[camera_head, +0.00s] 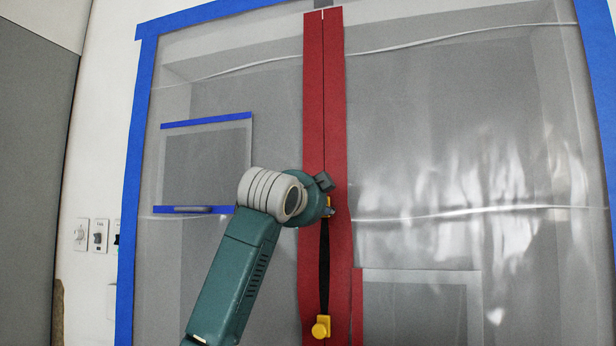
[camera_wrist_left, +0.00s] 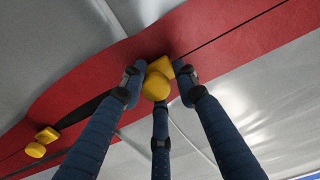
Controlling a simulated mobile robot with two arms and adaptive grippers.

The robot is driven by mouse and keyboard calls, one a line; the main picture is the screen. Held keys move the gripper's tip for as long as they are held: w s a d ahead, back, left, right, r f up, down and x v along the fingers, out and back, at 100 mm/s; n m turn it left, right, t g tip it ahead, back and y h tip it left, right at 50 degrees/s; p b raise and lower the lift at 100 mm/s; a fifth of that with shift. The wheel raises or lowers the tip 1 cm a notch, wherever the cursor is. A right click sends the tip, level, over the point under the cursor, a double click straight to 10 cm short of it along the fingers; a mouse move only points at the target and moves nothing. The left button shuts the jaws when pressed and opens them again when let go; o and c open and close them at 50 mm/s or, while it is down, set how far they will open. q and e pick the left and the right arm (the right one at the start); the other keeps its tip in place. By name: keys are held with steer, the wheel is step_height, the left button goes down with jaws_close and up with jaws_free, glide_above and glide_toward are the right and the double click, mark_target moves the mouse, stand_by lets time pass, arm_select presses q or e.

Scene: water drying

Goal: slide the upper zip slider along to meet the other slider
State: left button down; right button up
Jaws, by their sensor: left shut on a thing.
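A red zip strip (camera_head: 314,100) runs up the middle of a clear plastic sheet. My left gripper (camera_head: 328,205) is at the strip, a little below mid-height in the head view. In the left wrist view its blue fingers (camera_wrist_left: 160,90) are shut on the yellow upper slider (camera_wrist_left: 156,84). In the head view the gripper hides most of that slider. The yellow lower slider (camera_head: 321,327) sits near the bottom of the strip, and it also shows in the left wrist view (camera_wrist_left: 36,149). Between the sliders the zip gapes as a narrow dark slit. Above the upper slider the zip is closed.
Blue tape (camera_head: 138,150) frames the plastic sheet (camera_head: 440,150). A panel edged with blue tape (camera_head: 205,165) is to the left of the strip. Wall switches (camera_head: 99,235) are at the far left. The strip between the sliders looks unobstructed.

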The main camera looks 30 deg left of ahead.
arm_select(q)
steer(key=b, duration=0.4)
glide_above(320, 324)
step_height(320, 324, down, 8)
step_height(320, 324, down, 10)
steer(key=b, duration=0.5)
steer(key=shift+r, duration=0.1)
step_height(320, 324, down, 5)
steer(key=shift+r+b, duration=0.1)
steer(key=shift+b, duration=1.05)
steer(key=shift+f, duration=0.35)
arm_select(e)
step_height(320, 324, down, 13)
steer(key=shift+w+a, duration=0.15)
steer(key=shift+a, duration=0.1)
steer(key=shift+w, duration=0.25)
arm_select(q)
steer(key=c, duration=1.5)
jaws_free()
arm_select(e)
steer(key=shift+w, duration=0.2)
arm_select(q)
steer(key=shift+o, duration=0.2)
